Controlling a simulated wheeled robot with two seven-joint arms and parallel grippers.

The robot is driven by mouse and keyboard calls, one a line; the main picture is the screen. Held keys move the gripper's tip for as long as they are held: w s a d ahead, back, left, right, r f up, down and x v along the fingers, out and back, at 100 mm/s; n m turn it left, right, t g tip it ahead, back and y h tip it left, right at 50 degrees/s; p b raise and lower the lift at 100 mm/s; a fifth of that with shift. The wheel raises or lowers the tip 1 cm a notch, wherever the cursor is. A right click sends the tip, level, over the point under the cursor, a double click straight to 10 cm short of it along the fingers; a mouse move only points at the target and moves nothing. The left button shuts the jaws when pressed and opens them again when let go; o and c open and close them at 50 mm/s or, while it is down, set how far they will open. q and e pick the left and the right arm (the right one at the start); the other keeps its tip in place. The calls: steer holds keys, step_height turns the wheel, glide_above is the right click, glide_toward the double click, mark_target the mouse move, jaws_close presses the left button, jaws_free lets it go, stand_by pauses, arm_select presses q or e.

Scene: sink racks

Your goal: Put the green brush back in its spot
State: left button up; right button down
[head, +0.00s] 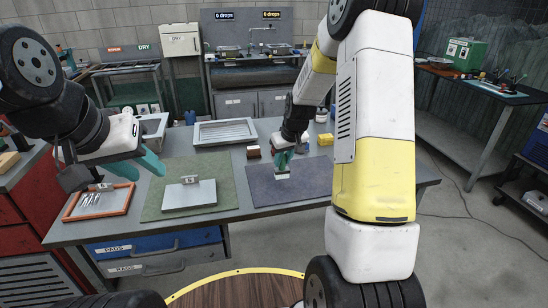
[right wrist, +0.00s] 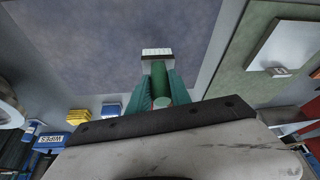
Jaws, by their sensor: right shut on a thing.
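The green brush is held in my right gripper (head: 284,160). In the right wrist view its green handle (right wrist: 161,86) lies between the teal fingers of my right gripper (right wrist: 160,85), and its pale bristle head (right wrist: 157,53) sticks out past them. In the head view the brush's pale head (head: 282,176) shows in front of the blue-grey mat (head: 310,190). I cannot tell whether it touches the mat. My left gripper (head: 138,166) is empty, its teal fingers apart, above the bench near the orange-rimmed tray (head: 68,209). The brush's spot cannot be made out.
A green mat (head: 155,207) bears a metal plate (head: 188,196) with a small tag. In the right wrist view a blue wipes box (right wrist: 78,114) is at lower left. The blue-grey mat looks otherwise bare.

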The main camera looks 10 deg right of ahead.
mark_target(283, 165)
steer(key=shift+w+d, duration=0.2)
steer(key=shift+w, duration=0.35)
steer(key=shift+w+d+f, duration=0.1)
steer(key=shift+w+f, duration=0.15)
steer(key=shift+f, duration=1.55)
steer(key=c, duration=1.2)
jaws_free()
steer(key=shift+f, duration=0.15)
